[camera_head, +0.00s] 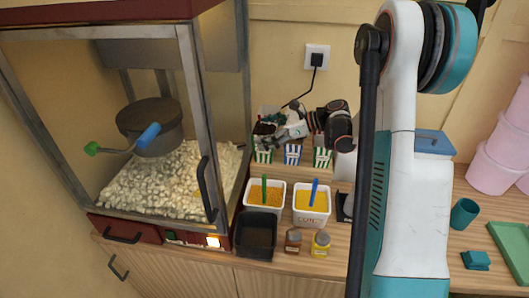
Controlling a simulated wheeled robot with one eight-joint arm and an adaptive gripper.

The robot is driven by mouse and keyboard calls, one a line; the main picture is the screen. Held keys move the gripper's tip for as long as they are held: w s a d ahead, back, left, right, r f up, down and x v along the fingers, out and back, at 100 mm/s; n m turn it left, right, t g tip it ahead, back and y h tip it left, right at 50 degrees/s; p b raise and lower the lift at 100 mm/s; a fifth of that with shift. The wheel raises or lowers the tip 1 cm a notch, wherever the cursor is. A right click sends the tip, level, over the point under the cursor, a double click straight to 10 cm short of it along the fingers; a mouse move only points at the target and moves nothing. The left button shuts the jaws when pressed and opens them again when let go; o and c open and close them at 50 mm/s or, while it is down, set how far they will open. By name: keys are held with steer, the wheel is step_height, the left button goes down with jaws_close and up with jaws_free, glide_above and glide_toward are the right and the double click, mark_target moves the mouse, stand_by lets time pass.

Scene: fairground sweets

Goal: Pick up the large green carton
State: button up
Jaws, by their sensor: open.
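Two green-and-white striped cartons stand on the raised wooden shelf against the wall. One green carton (263,156) is at the left end and the other green carton (322,157) is at the right end. I cannot tell for sure which is larger, as my arm partly covers their tops. A blue-and-white striped carton (292,154) stands between them. My gripper (268,138) is open and reaches leftward above the row, its fingers near the top of the left carton. Whether it touches a carton is hidden.
A glass popcorn machine (190,130) stands close on the left. In front are two white tubs (311,218) of yellow kernels with scoops, a black bin (256,236) and small jars (321,244). Pink buckets (490,172) and a teal cup (464,213) stand at the right.

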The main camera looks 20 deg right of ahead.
steer(key=c, duration=1)
steer(key=shift+o, duration=0.2)
steer(key=shift+r, duration=0.1)
